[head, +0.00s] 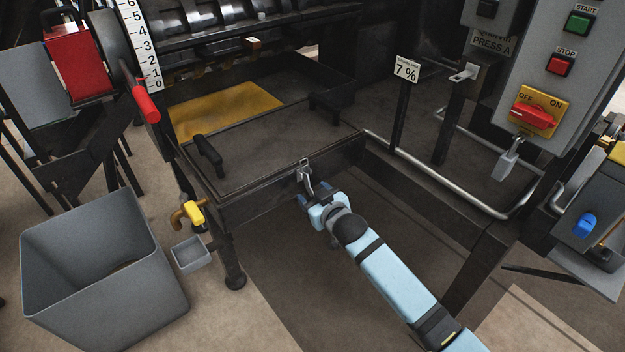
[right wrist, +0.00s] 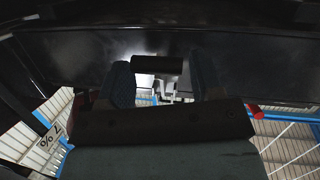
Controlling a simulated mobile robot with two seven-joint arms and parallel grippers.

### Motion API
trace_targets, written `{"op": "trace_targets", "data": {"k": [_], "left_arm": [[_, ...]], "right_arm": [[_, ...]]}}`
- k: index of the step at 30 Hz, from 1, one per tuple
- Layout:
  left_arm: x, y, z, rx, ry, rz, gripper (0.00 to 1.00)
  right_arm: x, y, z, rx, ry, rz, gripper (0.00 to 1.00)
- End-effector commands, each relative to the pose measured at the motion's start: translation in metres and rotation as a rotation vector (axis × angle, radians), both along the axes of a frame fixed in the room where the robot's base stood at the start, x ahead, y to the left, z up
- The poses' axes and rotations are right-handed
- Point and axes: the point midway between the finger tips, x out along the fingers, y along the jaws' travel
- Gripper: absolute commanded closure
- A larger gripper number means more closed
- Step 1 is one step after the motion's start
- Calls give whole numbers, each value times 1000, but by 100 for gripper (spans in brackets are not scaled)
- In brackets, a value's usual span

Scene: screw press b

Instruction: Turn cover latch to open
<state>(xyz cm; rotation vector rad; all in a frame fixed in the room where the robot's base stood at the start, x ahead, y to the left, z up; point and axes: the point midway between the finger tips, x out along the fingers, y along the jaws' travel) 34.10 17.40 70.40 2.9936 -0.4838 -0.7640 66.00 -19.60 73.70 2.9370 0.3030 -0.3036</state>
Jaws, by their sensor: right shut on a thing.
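The cover (head: 262,150) is a dark flat panel with two black handles, lying level and closed on the press frame. The cover latch (head: 305,175) is a small grey metal piece at the middle of the front edge, with a loop at its top and a lever slanting down. My right gripper (head: 313,198) is at the lever's lower end, shut on the latch. In the right wrist view the latch (right wrist: 163,86) shows pale metal and a dark bar between my gripper's two fingers (right wrist: 164,84). The exact contact is hard to see. My left gripper is not in view.
A grey bin (head: 105,262) stands on the floor at left, near a yellow-handled tap (head: 193,214) and small cup (head: 191,254). A bent metal rail (head: 440,183) runs right of the cover. A control panel (head: 548,75) with a red switch stands at right.

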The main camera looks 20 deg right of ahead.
Motion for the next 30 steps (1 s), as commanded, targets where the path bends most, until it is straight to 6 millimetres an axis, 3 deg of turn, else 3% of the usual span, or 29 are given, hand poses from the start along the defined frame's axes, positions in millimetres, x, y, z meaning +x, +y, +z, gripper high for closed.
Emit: {"op": "trace_targets", "data": {"k": [1, 8, 17, 30], "left_arm": [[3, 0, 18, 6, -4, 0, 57], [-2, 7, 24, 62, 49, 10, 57], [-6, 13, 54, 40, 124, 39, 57], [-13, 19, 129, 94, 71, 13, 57]], "right_arm": [[0, -3, 14, -13, 24, -3, 83], [-5, -5, 20, -53, 136, -4, 83], [-11, -8, 32, -118, 315, -5, 83], [-16, -11, 48, -228, 621, -6, 83]]}}
